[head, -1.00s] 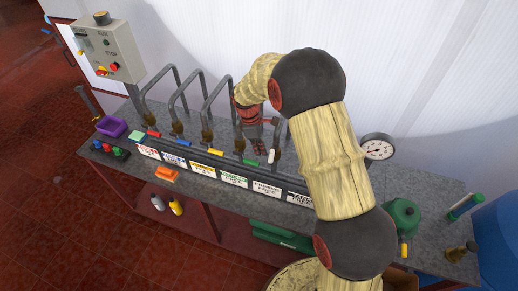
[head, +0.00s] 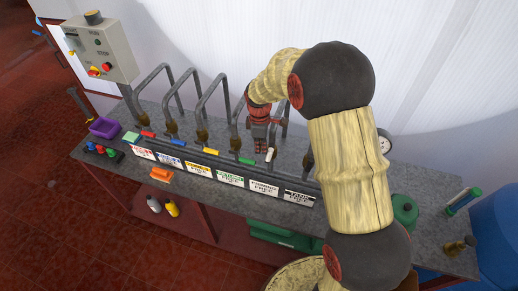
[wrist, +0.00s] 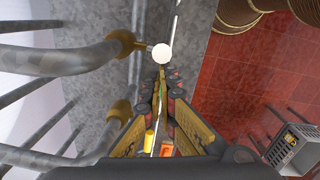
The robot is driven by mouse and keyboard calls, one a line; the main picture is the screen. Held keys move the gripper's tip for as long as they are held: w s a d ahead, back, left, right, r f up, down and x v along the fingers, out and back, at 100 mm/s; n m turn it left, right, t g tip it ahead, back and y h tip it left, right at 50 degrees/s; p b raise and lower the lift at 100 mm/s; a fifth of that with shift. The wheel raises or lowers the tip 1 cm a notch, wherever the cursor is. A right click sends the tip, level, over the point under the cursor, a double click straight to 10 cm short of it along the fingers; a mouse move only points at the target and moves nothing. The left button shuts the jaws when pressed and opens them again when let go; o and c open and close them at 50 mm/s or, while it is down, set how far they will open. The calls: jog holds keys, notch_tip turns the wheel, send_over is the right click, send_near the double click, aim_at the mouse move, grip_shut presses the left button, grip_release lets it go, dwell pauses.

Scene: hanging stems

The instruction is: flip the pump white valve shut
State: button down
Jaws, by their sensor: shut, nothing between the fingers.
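The white valve handle (head: 270,155) stands up at the bench pipework, near the right end of a row of coloured handles. In the wrist view its round white end (wrist: 161,54) faces me, just beyond my fingertips, beside a brass fitting (wrist: 122,46). My gripper (head: 261,150) is shut and empty, pointing down just left of the white handle in the head view. In the wrist view its fingertips (wrist: 160,76) are together just below the white end. I cannot tell whether they touch it.
Red (head: 147,134), blue (head: 178,142), yellow (head: 212,151) and green (head: 247,160) handles lie low to the left. Grey bent pipes (head: 205,95) rise behind them. A label strip (head: 230,179) runs along the front. A gauge (head: 384,141) is partly hidden by my arm.

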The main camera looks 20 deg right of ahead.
jog(key=shift+s+d+f+t+y+b, duration=0.1)
jog(key=shift+s+d+t+y+b, duration=0.3)
jog(key=shift+b, duration=0.5)
jog(key=shift+s+d+f+t+y+b, duration=0.1)
jog(key=shift+s+d+t+y+b, duration=0.2)
jog(key=shift+d+y+b, duration=0.45)
jog(key=s+d+f+t+y+b, duration=0.3)
jog(key=d+y+b, duration=0.3)
jog(key=b, duration=2.2)
jog(key=shift+s+f+t, duration=0.15)
jog(key=shift+s+t, duration=0.55)
jog(key=shift+s, duration=0.2)
jog(key=shift+s+d+f+b, duration=0.15)
jog(key=shift+d+b, duration=0.15)
jog(key=shift+b, duration=0.4)
